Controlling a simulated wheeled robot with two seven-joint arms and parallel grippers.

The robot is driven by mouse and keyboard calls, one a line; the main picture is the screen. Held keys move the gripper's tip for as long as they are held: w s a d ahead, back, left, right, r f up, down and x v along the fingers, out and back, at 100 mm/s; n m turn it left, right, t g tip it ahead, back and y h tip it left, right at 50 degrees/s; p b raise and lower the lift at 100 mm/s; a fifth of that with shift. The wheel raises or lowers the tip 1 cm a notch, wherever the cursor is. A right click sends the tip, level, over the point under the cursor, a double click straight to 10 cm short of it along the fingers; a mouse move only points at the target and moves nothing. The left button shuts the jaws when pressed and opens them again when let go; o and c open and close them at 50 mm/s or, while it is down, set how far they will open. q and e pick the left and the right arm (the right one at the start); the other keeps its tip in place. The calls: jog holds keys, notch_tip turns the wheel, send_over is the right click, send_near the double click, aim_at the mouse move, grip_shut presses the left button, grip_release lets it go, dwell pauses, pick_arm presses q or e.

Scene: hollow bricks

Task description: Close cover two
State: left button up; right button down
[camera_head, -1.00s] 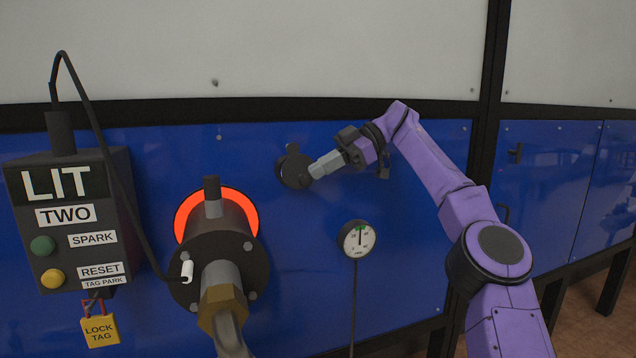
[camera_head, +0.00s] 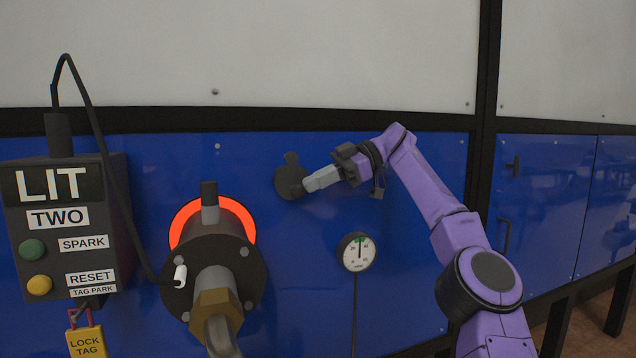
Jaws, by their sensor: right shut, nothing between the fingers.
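The cover (camera_head: 288,181) is a dark round disc with a small tab on top, on the blue panel right of the burner. It lies flat against the panel as far as I can see; what is behind it is hidden. My right gripper (camera_head: 303,190) is shut, its fingertips at the right part of the disc, touching it or very close. The control box (camera_head: 66,228) at the left reads LIT and TWO. My left gripper is not in view.
The burner (camera_head: 215,255) with an orange glowing ring stands left of the cover. A round gauge (camera_head: 356,252) is below right of it. A yellow lock tag (camera_head: 86,342) hangs under the box. Blue panel (camera_head: 400,300) around the gauge is clear.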

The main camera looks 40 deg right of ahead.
jog(key=p+v, duration=1.3)
jog(key=v, duration=0.1)
jog(key=shift+a, duration=0.1)
